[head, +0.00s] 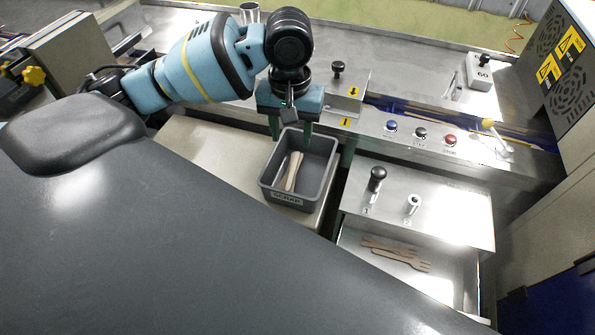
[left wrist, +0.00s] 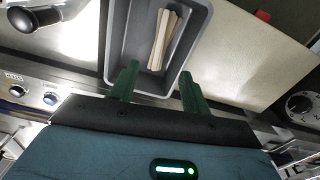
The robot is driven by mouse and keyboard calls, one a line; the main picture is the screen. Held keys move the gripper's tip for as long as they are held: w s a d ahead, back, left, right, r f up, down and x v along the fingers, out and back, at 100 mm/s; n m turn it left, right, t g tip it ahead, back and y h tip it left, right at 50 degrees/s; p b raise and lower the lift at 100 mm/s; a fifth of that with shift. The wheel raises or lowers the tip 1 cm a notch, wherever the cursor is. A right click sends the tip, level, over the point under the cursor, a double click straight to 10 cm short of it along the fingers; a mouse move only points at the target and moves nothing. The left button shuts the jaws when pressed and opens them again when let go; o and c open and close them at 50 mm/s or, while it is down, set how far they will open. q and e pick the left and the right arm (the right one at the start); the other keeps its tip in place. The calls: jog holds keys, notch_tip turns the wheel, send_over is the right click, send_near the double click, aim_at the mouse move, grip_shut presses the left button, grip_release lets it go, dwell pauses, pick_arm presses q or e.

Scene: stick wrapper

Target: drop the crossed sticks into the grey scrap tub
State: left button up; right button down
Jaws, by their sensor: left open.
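The grey scrap tub (head: 285,199), labelled SCRAP, sits on a pale surface in the middle of the head view. Pale wooden sticks (head: 292,171) lie inside it, close together and slightly fanned. In the left wrist view the sticks (left wrist: 163,38) lie in the tub (left wrist: 116,40), past the fingertips and apart from them. My left gripper (head: 291,131) is over the tub's far edge, with its green fingers spread. In the left wrist view the open gripper (left wrist: 160,72) has nothing between its fingers. My right gripper is not in view.
Right of the tub is a metal plate (head: 455,207) with two knobs. Below it, wooden forks (head: 400,258) lie in a metal tray. Behind are a button panel (head: 425,138) and a vented cabinet (head: 567,60) at the right. A dark surface fills the lower left.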

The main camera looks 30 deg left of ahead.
pick_arm(q)
notch_tip(320, 180, up, 4)
jog(key=shift+f, duration=0.2)
jog(key=shift+f, duration=0.1)
dwell(0.6)
